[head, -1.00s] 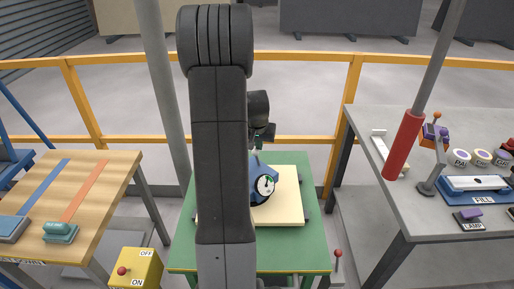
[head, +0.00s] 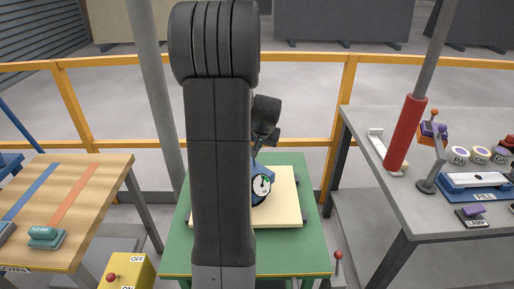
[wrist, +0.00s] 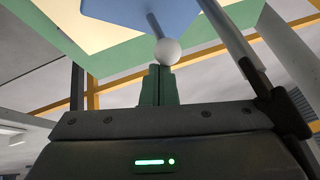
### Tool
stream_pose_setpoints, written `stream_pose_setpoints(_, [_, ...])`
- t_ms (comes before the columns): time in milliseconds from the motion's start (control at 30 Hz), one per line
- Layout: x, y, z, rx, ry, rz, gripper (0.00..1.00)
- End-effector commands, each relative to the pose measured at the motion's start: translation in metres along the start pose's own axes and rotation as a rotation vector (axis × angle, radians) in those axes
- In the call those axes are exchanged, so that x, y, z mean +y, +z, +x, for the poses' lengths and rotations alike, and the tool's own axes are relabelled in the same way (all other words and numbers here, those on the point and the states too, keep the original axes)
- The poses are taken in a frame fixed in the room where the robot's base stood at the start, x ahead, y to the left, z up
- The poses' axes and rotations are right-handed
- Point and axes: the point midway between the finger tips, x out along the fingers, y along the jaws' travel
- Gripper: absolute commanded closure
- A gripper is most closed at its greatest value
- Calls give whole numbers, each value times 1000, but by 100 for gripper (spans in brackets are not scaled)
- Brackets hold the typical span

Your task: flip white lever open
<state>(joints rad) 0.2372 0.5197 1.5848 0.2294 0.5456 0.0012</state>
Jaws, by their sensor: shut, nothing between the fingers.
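In the wrist view a lever with a white ball knob (wrist: 167,51) on a thin grey rod hangs from a blue body (wrist: 140,8). My gripper (wrist: 160,71) is shut and empty, its green fingertips right at the knob; I cannot tell whether they touch it. In the head view the blue unit with a round white dial (head: 262,187) stands on a pale board (head: 285,205). My arm covers its left part, and the lever and fingertips are hidden there.
The board lies on a green table (head: 300,258). A grey table (head: 400,215) with a red-sleeved post (head: 405,140) and several controls stands right. A wooden table (head: 90,190) and a yellow switch box (head: 125,272) are left. A yellow rail (head: 310,141) runs behind.

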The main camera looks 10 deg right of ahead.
Motion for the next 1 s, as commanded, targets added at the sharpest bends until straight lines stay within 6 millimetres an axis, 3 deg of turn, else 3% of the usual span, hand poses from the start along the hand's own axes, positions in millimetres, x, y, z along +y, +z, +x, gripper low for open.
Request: stream_pose_setpoints(1000, [13,10,-2,95,-130,47,100])
